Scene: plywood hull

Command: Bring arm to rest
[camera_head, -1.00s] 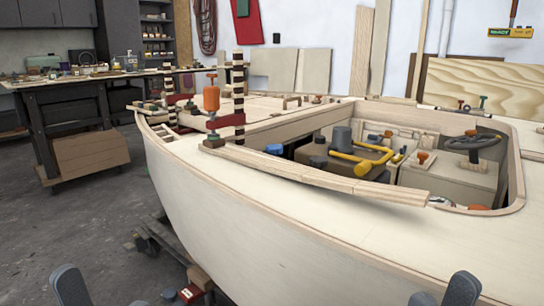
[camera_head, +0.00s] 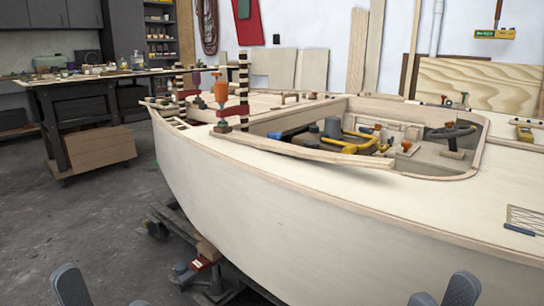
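My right gripper (camera_head: 441,294) shows at the bottom edge, right of the middle. Two dark grey fingertips stand apart with a gap between them, and nothing shows in the gap. My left gripper (camera_head: 105,296) shows at the bottom left. One finger stands tall and only the tip of the other shows, well apart, with nothing seen between them. The rest of both grippers and both arms is below the picture.
An orange-handled clamp (camera_head: 220,95) holds a wood strip (camera_head: 300,152) along the cockpit edge. Yellow and dark tools (camera_head: 350,142) lie in the cockpit. A dark stand (camera_head: 170,220) is under the hull. A workbench (camera_head: 90,85) stands back left. The grey floor (camera_head: 70,220) at left is clear.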

